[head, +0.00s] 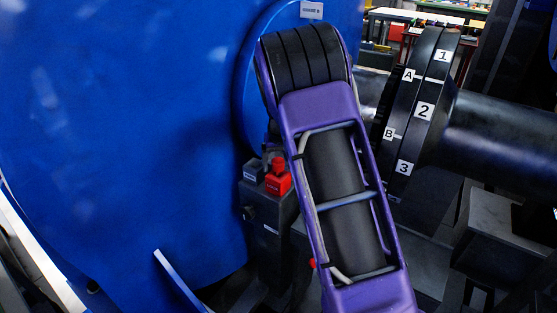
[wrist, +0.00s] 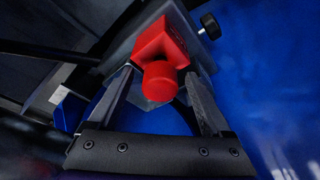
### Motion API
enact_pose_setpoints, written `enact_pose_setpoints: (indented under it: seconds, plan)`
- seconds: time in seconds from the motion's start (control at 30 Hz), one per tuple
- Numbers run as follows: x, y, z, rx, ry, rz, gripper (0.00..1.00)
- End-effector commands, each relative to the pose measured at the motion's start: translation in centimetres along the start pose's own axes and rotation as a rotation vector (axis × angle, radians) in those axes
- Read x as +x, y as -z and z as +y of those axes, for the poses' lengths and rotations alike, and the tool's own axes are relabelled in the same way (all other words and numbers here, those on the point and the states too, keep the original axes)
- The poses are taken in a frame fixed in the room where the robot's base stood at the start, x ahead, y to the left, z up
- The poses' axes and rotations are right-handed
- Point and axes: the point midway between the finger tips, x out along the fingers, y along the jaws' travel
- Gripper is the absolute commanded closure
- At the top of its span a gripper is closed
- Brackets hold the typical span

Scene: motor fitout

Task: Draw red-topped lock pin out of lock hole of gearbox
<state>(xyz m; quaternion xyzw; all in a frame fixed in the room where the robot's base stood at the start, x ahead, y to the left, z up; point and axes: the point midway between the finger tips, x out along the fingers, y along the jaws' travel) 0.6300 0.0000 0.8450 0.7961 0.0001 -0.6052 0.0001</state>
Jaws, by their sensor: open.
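The lock pin's round red top (wrist: 160,78) is in the wrist view, in front of a red block (wrist: 162,42) on a grey bracket. My gripper (wrist: 160,76) is open, with one finger on each side of the red top. I cannot tell whether either finger touches it. In the head view the red top (head: 279,163) stands on the labelled red block (head: 279,183), beside the large blue gearbox (head: 120,120). The pin's shaft and the lock hole are hidden. My arm hides my gripper in the head view.
A grey labelled block (head: 253,171) sits left of the red one on a dark post (head: 268,225). A dark coupling (head: 420,110) with numbered labels and a thick shaft (head: 500,135) lie right of my arm.

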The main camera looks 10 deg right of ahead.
Motion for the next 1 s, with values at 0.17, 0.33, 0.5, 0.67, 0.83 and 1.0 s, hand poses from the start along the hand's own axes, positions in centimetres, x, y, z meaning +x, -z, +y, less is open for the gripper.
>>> enact_pose_setpoints:
  seconds: [0.17, 0.33, 0.5, 0.67, 0.83, 1.0]
  plan:
    - [-0.01, 0.02, 0.0, 0.0, 0.0, 0.0, 0.17]
    - [-0.02, 0.01, 0.0, 0.0, 0.0, 0.0, 0.42]
    - [-0.03, 0.01, 0.0, 0.0, 0.0, 0.0, 0.73]
    - [-0.03, 0.01, 0.0, 0.0, 0.0, 0.0, 1.0]
    - [-0.1, 0.05, 0.0, 0.0, 0.0, 0.001, 1.0]
    - [-0.5, 0.17, 0.0, 0.0, 0.0, 0.001, 1.0]
